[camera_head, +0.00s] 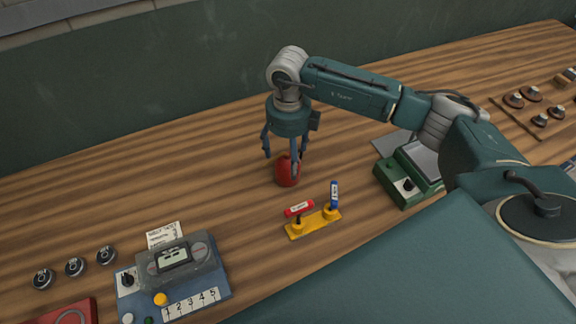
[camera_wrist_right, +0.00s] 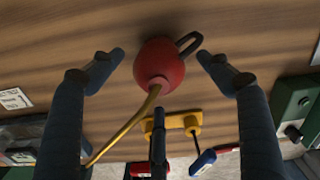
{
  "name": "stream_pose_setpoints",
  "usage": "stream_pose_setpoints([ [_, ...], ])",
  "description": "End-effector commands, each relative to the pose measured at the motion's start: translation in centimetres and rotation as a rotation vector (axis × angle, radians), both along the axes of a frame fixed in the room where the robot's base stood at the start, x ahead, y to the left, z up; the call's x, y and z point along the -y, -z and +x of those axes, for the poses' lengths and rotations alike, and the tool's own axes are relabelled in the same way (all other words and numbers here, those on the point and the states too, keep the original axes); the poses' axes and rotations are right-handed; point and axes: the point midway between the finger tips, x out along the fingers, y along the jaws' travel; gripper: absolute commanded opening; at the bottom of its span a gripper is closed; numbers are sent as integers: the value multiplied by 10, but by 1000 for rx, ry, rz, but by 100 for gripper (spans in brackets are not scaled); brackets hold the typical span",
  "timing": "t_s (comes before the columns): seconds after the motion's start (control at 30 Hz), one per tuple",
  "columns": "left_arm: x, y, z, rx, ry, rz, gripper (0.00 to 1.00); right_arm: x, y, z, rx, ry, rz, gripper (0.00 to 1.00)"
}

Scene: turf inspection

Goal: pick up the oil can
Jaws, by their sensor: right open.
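The oil can (camera_head: 285,174) is red and stands on the wooden table, below my right gripper. In the right wrist view the oil can (camera_wrist_right: 160,64) shows from above, with a dark loop handle and a long thin yellowish spout that reaches toward the lower left. My right gripper (camera_head: 284,160) points down over the can, its fingers around it. In the right wrist view the right gripper (camera_wrist_right: 160,68) is open, with one finger on each side of the can and visible gaps between. My left gripper is in neither view.
A yellow stand (camera_head: 313,223) with a red and a blue handle is close in front of the can. A green device (camera_head: 408,180) is to the right. A grey-blue panel (camera_head: 172,280) and several black round weights (camera_head: 75,267) lie left. The table behind the can is clear.

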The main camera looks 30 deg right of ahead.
Motion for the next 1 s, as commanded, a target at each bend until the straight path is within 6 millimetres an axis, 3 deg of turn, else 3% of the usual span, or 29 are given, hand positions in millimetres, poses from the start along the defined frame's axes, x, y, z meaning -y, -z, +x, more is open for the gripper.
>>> stream_pose_setpoints([
  [0.2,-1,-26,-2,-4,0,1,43,-1,25,-4,-5,0,0,77],
  [0.33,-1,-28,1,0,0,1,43,-1,44,-3,-3,0,-1,77],
  [0.63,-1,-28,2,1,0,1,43,-1,52,-2,0,-1,0,77],
  [0.93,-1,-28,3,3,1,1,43,-1,51,-2,0,0,0,17],
  [1.0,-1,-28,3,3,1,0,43,-1,50,-2,2,0,1,16],
])
